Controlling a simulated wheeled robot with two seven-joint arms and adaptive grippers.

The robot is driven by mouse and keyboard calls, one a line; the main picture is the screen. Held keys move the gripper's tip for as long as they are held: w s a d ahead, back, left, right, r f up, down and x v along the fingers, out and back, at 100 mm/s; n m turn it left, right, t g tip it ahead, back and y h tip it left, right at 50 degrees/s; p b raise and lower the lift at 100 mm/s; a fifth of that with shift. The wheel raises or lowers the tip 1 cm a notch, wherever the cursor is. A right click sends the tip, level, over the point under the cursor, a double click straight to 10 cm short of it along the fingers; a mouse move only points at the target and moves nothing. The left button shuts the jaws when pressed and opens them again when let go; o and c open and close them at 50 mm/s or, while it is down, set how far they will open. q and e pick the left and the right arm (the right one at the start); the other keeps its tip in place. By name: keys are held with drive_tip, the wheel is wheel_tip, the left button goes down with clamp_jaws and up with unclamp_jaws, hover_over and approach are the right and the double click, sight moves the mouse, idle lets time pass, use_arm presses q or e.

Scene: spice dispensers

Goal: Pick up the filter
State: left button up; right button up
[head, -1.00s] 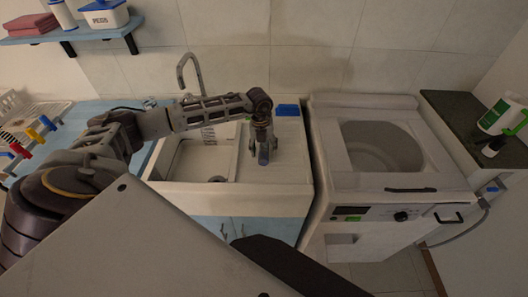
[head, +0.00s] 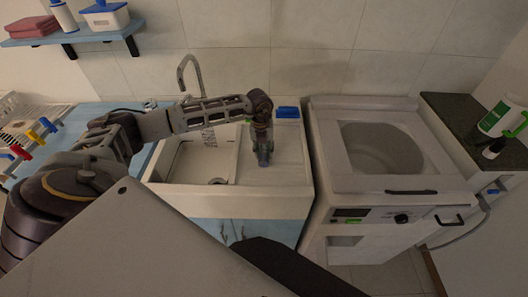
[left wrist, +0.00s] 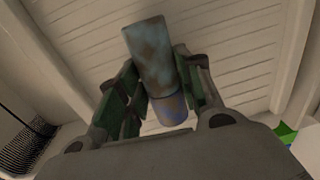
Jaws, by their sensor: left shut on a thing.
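The filter is a small blue-grey cylinder with a worn surface, and it shows large in the left wrist view (left wrist: 150,52). My left gripper (left wrist: 157,72) is shut on it, with a finger on each side. In the head view my left gripper (head: 263,151) points down over the ribbed drainboard of the white sink (head: 285,175), right of the basin. There the filter is small, dark and mostly hidden by the fingers. I cannot tell whether it still touches the drainboard. My right gripper is not in view.
A tap (head: 188,72) stands behind the basin. A blue item (head: 287,112) lies at the back of the drainboard. A top-loading washing machine (head: 345,190) stands right of the sink. A dark counter (head: 455,118) with bottles is at the far right.

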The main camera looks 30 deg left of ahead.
sight(264, 149)
use_arm(q)
drive_tip(key=shift+r+b, duration=0.65)
drive_tip(key=shift+r, duration=4.25)
